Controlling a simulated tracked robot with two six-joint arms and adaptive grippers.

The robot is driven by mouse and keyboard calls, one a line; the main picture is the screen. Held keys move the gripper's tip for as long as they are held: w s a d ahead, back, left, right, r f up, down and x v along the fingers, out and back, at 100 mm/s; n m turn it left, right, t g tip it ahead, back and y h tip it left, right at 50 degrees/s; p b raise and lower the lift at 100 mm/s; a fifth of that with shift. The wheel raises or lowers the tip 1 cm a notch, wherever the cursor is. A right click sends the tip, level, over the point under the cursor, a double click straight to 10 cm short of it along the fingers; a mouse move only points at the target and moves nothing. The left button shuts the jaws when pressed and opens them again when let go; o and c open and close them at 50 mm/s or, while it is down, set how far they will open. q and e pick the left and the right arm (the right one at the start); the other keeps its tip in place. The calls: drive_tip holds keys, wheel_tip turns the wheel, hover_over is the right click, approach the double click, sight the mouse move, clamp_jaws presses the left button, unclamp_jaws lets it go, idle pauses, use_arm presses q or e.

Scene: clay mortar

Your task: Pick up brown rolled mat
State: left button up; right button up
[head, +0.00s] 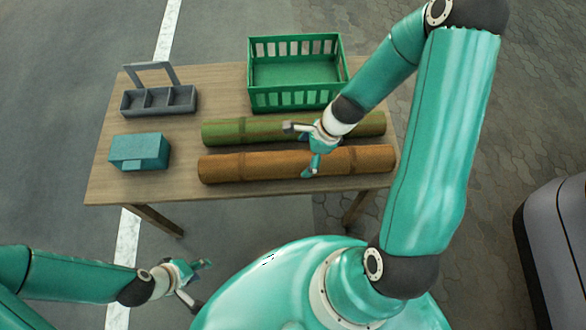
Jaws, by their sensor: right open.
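The brown rolled mat (255,166) lies lengthwise across the front of the wooden table (135,188). My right gripper (299,150) is open over the two rolls. One finger reaches over the green rolled mat and the other is in front of the brown mat, hiding a small part of it. I cannot tell whether it touches the brown mat. My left gripper (198,283) is off the table at the lower left, empty, with its fingers apart.
The green rolled mat (235,130) lies just behind the brown one. A green crate (283,99) stands at the back, a grey divided caddy (158,98) at the back left, and a teal box (138,151) at the front left. A dark rounded object (555,250) stands at far right.

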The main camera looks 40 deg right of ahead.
drive_tip(key=b+x, duration=0.4)
drive_tip(key=x, duration=0.1)
drive_tip(key=shift+w+f, duration=0.1)
drive_tip(key=shift+f, duration=0.25)
drive_tip(key=shift+a, duration=0.1)
drive_tip(key=shift+r, duration=0.1)
drive_tip(key=c, duration=1.5)
